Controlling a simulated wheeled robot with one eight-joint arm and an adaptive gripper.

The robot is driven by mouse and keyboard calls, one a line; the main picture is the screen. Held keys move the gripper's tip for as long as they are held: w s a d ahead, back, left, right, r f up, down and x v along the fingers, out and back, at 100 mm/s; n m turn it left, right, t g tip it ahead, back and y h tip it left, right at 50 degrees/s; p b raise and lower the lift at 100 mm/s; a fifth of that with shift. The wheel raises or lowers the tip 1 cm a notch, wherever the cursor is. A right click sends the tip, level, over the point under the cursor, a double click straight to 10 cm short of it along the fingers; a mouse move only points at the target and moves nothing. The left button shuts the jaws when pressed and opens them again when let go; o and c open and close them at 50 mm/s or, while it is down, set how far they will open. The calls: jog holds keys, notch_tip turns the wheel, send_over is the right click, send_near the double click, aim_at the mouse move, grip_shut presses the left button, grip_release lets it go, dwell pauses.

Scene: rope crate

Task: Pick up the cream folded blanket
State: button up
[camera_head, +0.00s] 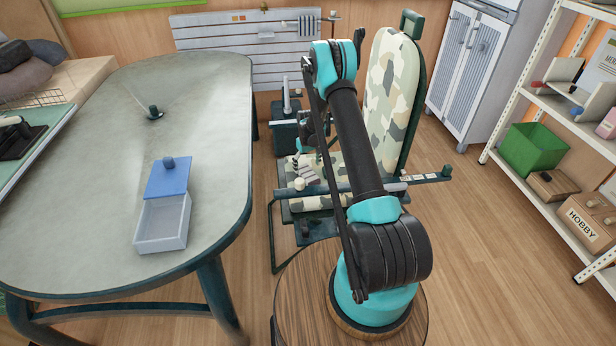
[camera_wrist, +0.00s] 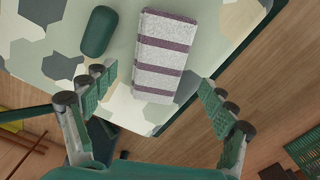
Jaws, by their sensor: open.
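The cream folded blanket (camera_wrist: 163,62) shows in the wrist view as a pale speckled block with dull purple stripes. It lies on the camouflage-patterned chair seat (camera_wrist: 35,62). My gripper (camera_wrist: 155,82) is open and empty. Its two fingers appear on either side of the blanket's near end, the left one closer in the picture. I cannot tell how high the fingers are above the seat. In the head view a small striped patch on the seat, probably the blanket (camera_head: 307,174), shows left of my arm, which hides part of the seat.
A dark green rounded object (camera_wrist: 98,31) lies on the seat just left of the blanket. The camouflage chair back (camera_head: 392,85) rises behind my arm. A grey table (camera_head: 90,215) with an open blue-lidded box (camera_head: 163,222) stands left. White shelves (camera_head: 525,95) stand right.

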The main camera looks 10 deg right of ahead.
aim_at(308, 172)
notch_tip(308, 172, down, 5)
jog(key=shift+d+r, duration=0.1)
jog(key=shift+d, duration=0.05)
jog(key=shift+c, duration=0.3)
jog(key=c, duration=1.2)
